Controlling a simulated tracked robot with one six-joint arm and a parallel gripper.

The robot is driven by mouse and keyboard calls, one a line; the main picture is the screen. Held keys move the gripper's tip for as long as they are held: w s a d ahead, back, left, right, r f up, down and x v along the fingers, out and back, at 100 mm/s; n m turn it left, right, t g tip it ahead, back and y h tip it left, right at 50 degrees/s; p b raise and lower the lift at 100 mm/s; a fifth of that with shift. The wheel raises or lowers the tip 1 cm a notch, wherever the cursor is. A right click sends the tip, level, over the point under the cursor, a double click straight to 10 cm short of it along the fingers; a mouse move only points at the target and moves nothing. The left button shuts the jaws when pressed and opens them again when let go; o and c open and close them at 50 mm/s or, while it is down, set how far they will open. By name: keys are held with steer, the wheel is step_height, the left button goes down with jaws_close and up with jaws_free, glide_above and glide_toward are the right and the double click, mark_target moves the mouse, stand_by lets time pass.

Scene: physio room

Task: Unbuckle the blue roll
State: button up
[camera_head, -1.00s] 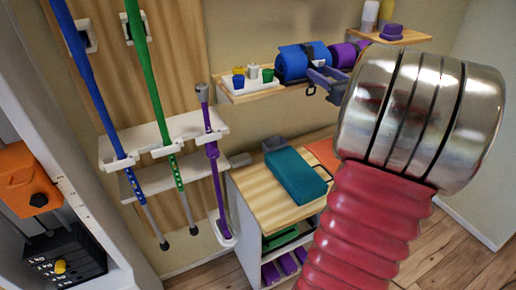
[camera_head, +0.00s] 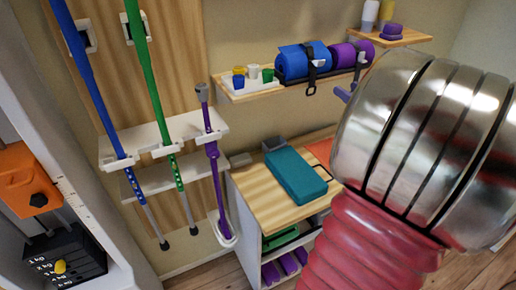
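The blue roll (camera_head: 292,62) lies on its side on the wall shelf, left of a purple roll (camera_head: 342,55). A black strap (camera_head: 312,79) with a pale buckle piece (camera_head: 319,62) runs down the blue roll's right part, and its dark end hangs below the shelf edge. I cannot tell whether the buckle is fastened. My gripper (camera_head: 344,92) shows only as a small purple-blue tip, right of and below the strap and apart from it in the picture. My arm hides the rest, so its opening is not visible.
Small cups (camera_head: 252,72) stand on a white tray left of the blue roll. Below is a wooden-topped cabinet (camera_head: 255,190) with a teal case (camera_head: 295,175). Blue, green and purple poles stand in a rack (camera_head: 200,122) on the left. A small shelf (camera_head: 400,38) is at right.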

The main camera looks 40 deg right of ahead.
steer(key=w+a+f+n+g+y, duration=0.2)
steer(key=w+a+f+n, duration=0.1)
steer(key=a, duration=0.5)
steer(key=w+a+f+n+g+y, duration=0.2)
steer(key=a+f+n+y, duration=0.1)
steer(key=a+n, duration=0.3)
steer(key=w+a+f+n+g+y, duration=0.2)
steer(key=w+a+f+n+g, duration=0.1)
steer(key=a, duration=0.8)
steer(key=shift+w+f+n+y, duration=0.35)
steer(key=shift+f+n, duration=0.55)
steer(key=shift+f, duration=0.35)
